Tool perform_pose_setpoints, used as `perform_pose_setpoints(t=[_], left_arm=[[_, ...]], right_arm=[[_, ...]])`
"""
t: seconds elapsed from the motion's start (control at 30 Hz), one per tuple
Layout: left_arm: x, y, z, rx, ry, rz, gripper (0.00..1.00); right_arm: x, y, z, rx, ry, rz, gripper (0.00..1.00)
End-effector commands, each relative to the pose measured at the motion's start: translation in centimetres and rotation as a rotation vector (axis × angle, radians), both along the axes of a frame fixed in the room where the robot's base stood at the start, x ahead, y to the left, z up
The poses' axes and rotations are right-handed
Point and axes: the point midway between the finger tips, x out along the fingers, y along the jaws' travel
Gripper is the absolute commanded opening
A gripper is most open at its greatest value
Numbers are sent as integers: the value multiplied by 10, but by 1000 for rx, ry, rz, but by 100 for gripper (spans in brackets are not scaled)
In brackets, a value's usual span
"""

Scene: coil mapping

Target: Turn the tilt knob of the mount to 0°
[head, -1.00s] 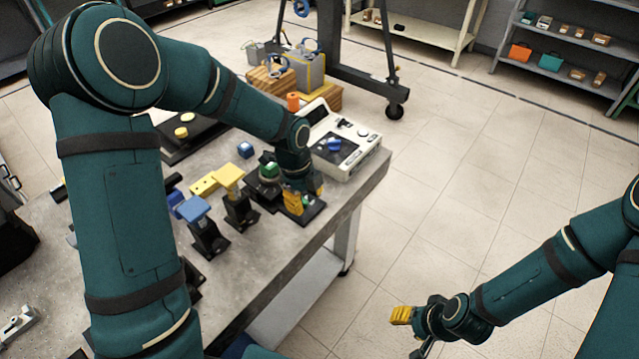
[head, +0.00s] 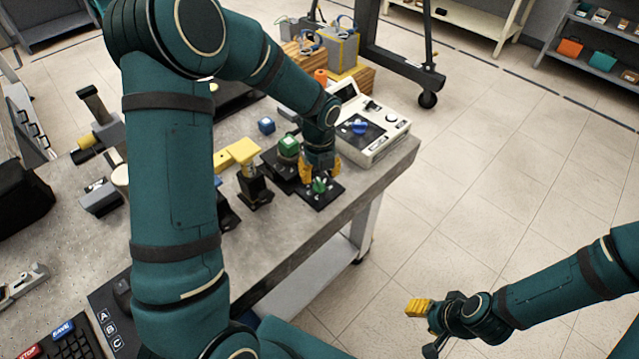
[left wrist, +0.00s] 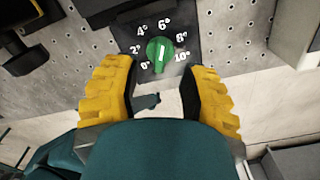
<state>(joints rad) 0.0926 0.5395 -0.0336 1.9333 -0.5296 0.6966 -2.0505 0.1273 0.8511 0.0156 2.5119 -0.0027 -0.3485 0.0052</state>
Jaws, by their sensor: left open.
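The green tilt knob (left wrist: 160,53) sits on a dark dial plate (left wrist: 192,22) marked 0° to 10° in the left wrist view. Its white mark stands nearly upright, toward 6°. In the head view the knob (head: 320,186) is on a black base near the bench's right edge. My left gripper (left wrist: 161,72) is open, its yellow fingers apart on either side of the knob's near side, with no contact visible. In the head view the left gripper (head: 322,166) is just behind the knob. My right gripper (head: 418,308) is off the bench at lower right; its opening is unclear.
A white console (head: 372,130) is behind right. The floor right of the bench (head: 345,215) is clear.

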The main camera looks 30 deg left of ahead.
Motion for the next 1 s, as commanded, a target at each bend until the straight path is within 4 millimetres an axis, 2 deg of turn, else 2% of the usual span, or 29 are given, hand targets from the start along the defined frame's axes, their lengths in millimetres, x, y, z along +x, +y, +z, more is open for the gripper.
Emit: perform_pose_setpoints(t=[0.03,0.2,0.6,0.63,0.77,1.0], left_arm=[[0,-1,-10,0,1,-1,42],[0,0,-28,-1,1,0,42],[0,0,-35,-1,-1,2,42],[0,0,-35,-1,-1,2,45],[0,0,-35,-1,-1,2,0],[0,0,-35,-1,-1,2,0]], right_arm=[[1,0,-3,0,-2,-1,47],[2,0,-7,0,-4,-1,47],[2,0,-8,-1,-5,-2,47],[2,0,-8,-1,-5,-2,47],[2,0,-8,-1,-5,-2,47],[2,0,-8,-1,-5,-2,47]])
